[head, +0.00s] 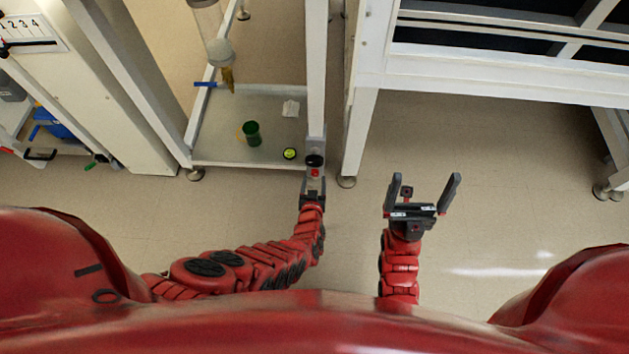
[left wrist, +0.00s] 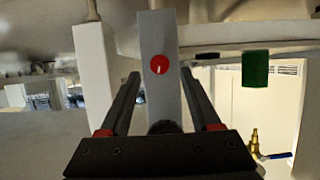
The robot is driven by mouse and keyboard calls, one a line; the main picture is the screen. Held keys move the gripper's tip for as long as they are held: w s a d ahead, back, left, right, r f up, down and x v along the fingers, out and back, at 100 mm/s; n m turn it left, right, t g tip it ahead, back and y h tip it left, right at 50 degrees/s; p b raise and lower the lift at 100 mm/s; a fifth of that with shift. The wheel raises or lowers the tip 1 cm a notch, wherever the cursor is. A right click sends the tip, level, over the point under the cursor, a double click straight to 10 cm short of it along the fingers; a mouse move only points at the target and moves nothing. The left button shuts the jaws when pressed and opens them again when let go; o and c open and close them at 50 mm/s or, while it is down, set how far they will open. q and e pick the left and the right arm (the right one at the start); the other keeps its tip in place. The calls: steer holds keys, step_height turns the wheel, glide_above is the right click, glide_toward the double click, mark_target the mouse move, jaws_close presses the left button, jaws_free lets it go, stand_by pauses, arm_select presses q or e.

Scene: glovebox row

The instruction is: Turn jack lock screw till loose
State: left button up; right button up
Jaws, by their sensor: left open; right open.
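A red round screw head (left wrist: 159,64) with a white mark sits on the face of a pale post (left wrist: 157,30) in the left wrist view. In the head view a small red spot (head: 315,173) shows at the foot of the white frame leg (head: 316,80), just below a black round part (head: 314,160). My left gripper (head: 313,186) is at this spot. In the left wrist view its open fingers (left wrist: 160,76) point at the post, one on each side of the screw; contact cannot be told. My right gripper (head: 425,180) is open and empty over the floor.
Another white frame (head: 360,130) stands close on the right. Open floor (head: 500,180) lies around my right gripper.

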mark_target(315, 174)
arm_select(q)
steer(key=x, duration=0.1)
steer(key=b+x, duration=0.1)
steer(key=shift+w+f, duration=0.2)
steer(key=shift+f, duration=0.2)
steer(key=shift+w+b, duration=0.45)
steer(key=shift+w, duration=0.05)
jaws_close()
